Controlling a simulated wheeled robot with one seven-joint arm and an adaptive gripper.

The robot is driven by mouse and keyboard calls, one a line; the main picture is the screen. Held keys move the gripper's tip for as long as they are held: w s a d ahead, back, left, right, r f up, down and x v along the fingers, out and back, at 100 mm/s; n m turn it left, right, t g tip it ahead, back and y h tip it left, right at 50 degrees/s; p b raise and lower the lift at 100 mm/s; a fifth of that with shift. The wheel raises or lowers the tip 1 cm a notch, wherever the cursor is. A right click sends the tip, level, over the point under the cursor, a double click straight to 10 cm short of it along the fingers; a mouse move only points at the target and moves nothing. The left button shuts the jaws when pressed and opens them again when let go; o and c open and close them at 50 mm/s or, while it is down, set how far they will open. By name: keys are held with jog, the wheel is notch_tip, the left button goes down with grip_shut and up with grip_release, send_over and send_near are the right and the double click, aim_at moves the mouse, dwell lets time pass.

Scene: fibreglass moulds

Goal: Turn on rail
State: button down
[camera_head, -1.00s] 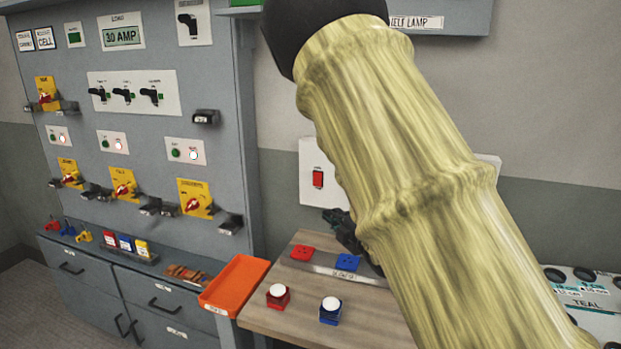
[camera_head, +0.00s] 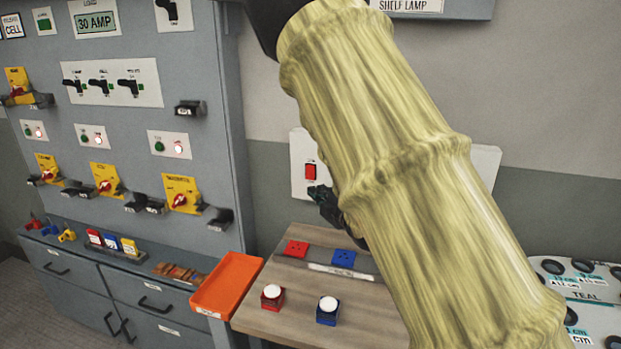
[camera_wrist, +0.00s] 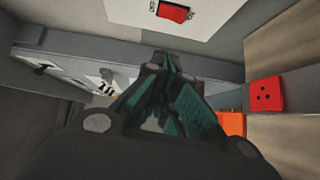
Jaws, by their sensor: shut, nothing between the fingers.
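A red rocker switch (camera_head: 311,172) sits on a white wall plate (camera_head: 298,158) above the wooden bench. Its label is too small to read, so I cannot tell if it is the rail switch. It also shows at the top of the wrist view (camera_wrist: 175,12). My gripper (camera_head: 322,198) is shut and empty, just below and right of the switch in the head view. In the wrist view my dark fingers (camera_wrist: 165,68) are together, apart from the switch in the picture. My sleeved arm hides the middle of the plate, whose right end shows beyond it.
The wooden bench (camera_head: 262,322) holds red (camera_head: 297,248) and blue (camera_head: 343,258) sockets and two white-topped buttons (camera_head: 272,291). An orange tray (camera_head: 228,284) lies to the left. A grey panel (camera_head: 215,90) with switches and breakers stands further left. A teal-labelled board (camera_head: 590,297) is at right.

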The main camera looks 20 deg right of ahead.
jog(key=w+f+p, duration=0.1)
jog(key=w, duration=0.3)
jog(key=w+f+p, duration=0.1)
jog(key=w+p, duration=0.1)
jog(key=w, duration=0.3)
jog(key=w+f+p, duration=0.2)
jog(key=w, duration=0.2)
jog(key=shift+w+d, duration=0.3)
jog(key=shift+w, duration=0.1)
jog(key=a+f+b+v, duration=0.1)
jog(key=b+v, duration=0.5)
jog(key=v, duration=0.7)
jog(key=shift+s+a+f, duration=0.25)
jog(key=shift+a+f, duration=0.15)
jog(key=shift+a, duration=0.5)
jog(key=shift+g, duration=0.3)
